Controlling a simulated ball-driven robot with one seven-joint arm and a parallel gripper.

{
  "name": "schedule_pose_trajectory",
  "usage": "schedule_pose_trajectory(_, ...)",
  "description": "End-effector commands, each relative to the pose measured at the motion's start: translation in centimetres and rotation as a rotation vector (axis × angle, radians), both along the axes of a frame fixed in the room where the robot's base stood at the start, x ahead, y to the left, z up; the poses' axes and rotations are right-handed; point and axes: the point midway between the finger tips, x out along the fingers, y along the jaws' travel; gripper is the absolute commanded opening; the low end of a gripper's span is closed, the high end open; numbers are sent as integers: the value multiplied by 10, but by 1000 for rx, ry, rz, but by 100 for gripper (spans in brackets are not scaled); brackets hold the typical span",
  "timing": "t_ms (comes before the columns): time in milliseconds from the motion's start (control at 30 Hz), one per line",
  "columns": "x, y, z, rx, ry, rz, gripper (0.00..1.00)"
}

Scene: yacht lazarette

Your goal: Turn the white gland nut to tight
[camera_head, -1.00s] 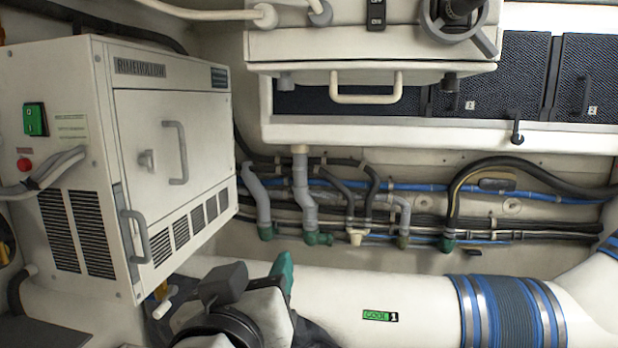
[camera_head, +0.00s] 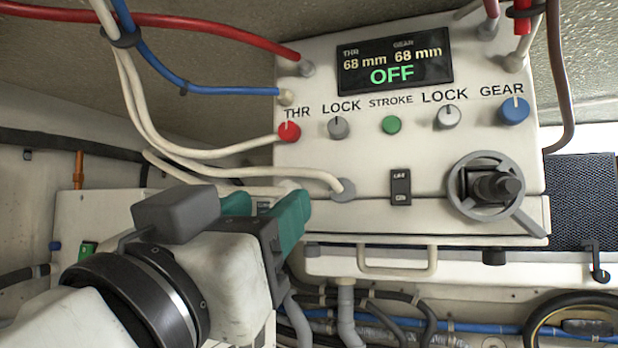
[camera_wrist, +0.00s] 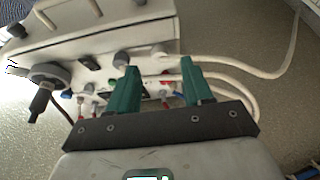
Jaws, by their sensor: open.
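A pale, off-white fitting (camera_head: 286,97) sits at the end of the blue cable on the left side of the control box (camera_head: 420,165). I cannot tell for sure whether it is the white gland nut. Grey cable fittings show above it (camera_head: 306,67) and at the box's lower left (camera_head: 343,190). My gripper (camera_head: 265,208) is in front of the box's lower left, below the pale fitting, its teal fingers apart and empty. In the wrist view my gripper (camera_wrist: 160,66) points toward the box and its cables, with nothing clearly between the fingers.
The box has a display (camera_head: 395,60) reading OFF, several knobs, a rocker switch (camera_head: 400,187) and a grey round handle (camera_head: 490,187). Red (camera_head: 200,24), blue and white cables (camera_head: 135,85) loop left of the box. A handle bar (camera_head: 397,262) and pipes lie below.

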Motion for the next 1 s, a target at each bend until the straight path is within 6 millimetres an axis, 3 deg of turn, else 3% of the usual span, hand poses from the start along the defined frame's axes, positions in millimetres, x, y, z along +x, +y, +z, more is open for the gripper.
schedule_pose_trajectory(233, 28, -10, 13, -1, 1, 0, 50)
schedule_pose_trajectory(633, 34, -12, 14, 1, 1, 1, 50)
schedule_pose_trajectory(1000, 34, -12, 14, 1, 1, 1, 16)
